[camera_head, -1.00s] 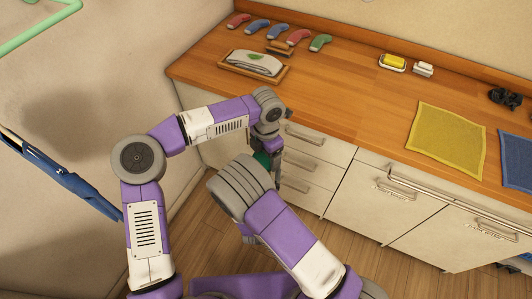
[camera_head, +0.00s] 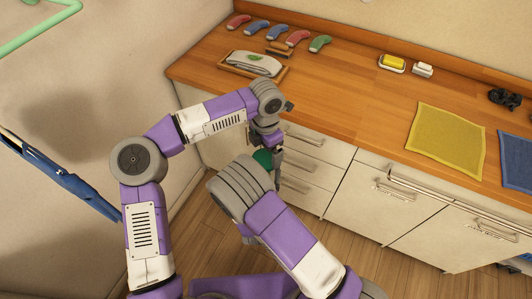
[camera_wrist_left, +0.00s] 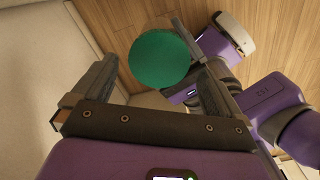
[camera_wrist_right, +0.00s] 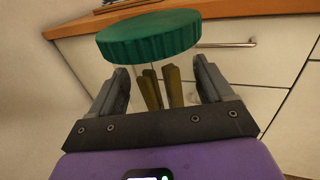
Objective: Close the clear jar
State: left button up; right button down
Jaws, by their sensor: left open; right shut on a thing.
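The clear jar (camera_wrist_right: 152,88) shows in the right wrist view, with several brownish-green sticks inside. A green lid (camera_wrist_right: 150,36) sits at its top; whether it is screwed tight I cannot tell. My right gripper (camera_wrist_right: 161,78) is shut on the jar below the lid. The lid shows from above as a green disc in the left wrist view (camera_wrist_left: 160,55). My left gripper (camera_wrist_left: 150,50) is open, with a finger on each side of the lid; contact is unclear. In the head view the lid (camera_head: 263,158) shows between my arms, and my right gripper is hidden.
The wooden counter (camera_head: 345,100) with white drawers (camera_head: 310,165) below stands just beyond my grippers. On it lie a tray with a folded cloth (camera_head: 253,63), several coloured handled items, a yellow sponge (camera_head: 393,62) and a yellow cloth (camera_head: 446,140). A wall is at the left.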

pick_arm(q)
jog(key=shift+r, duration=0.85)
